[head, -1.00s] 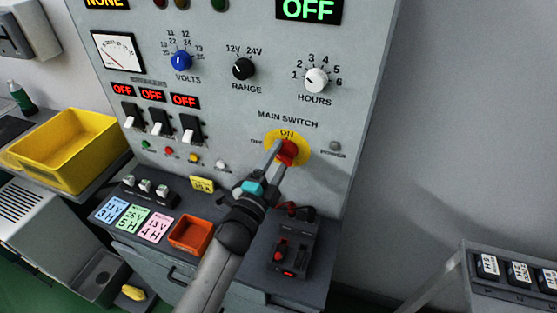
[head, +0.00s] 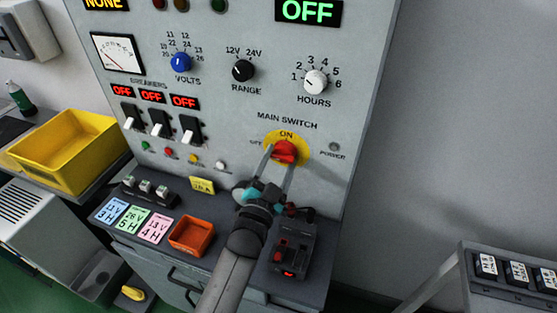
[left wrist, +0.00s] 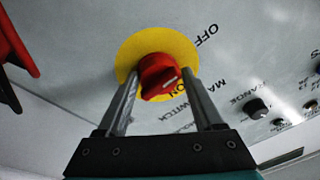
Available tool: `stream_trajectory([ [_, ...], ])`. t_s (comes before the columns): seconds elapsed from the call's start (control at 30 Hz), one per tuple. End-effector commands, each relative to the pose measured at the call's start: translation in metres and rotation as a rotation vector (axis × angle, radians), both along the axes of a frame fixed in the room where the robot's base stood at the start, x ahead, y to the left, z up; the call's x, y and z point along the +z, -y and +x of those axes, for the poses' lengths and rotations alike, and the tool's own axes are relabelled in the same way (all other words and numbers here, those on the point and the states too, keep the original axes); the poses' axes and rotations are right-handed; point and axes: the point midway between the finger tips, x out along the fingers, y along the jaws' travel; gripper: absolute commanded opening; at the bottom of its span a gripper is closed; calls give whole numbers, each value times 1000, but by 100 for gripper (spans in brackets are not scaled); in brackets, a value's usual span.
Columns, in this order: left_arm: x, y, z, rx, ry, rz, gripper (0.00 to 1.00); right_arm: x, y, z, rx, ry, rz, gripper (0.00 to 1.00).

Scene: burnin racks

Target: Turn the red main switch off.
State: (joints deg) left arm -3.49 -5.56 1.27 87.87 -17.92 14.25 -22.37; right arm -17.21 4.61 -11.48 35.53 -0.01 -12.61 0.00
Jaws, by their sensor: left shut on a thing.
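The red main switch (head: 285,151) is a knob on a round yellow plate, low on the grey panel (head: 215,120). ON is printed above it and OFF to its left. My left gripper (head: 277,155) is shut on the knob, one finger on each side. In the left wrist view the red knob (left wrist: 160,76) sits between the fingertips (left wrist: 158,84), with a white mark on its face near the ON lettering. I cannot tell exactly which label the mark points at. The large display (head: 308,11) reads OFF in green. My right gripper is not in view.
Three breakers (head: 159,124) with red OFF displays are left of the switch. Below, a dark shelf holds coloured cards, an orange tray (head: 208,236) and a black device (head: 292,252) with red parts. A yellow bin (head: 45,172) stands left; a battery rack (head: 500,292) is at lower right.

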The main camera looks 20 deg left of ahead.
Motion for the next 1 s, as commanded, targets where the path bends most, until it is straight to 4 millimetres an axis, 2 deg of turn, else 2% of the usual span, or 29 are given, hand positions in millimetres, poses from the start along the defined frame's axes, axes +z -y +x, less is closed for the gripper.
stream_trajectory([
  [0.03, -7, 3, -2, -3, -20, -10, 13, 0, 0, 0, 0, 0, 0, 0],
  [0.57, -8, 4, -2, -5, -19, -36, 13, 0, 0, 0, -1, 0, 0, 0],
  [0.6, -8, 4, -2, -5, -19, -37, 72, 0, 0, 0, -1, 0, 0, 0],
  [0.8, -6, 3, -1, -4, -15, -33, 92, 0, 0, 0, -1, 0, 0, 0],
  [1.0, -3, 2, -1, -2, -8, -32, 92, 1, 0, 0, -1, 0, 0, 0],
])
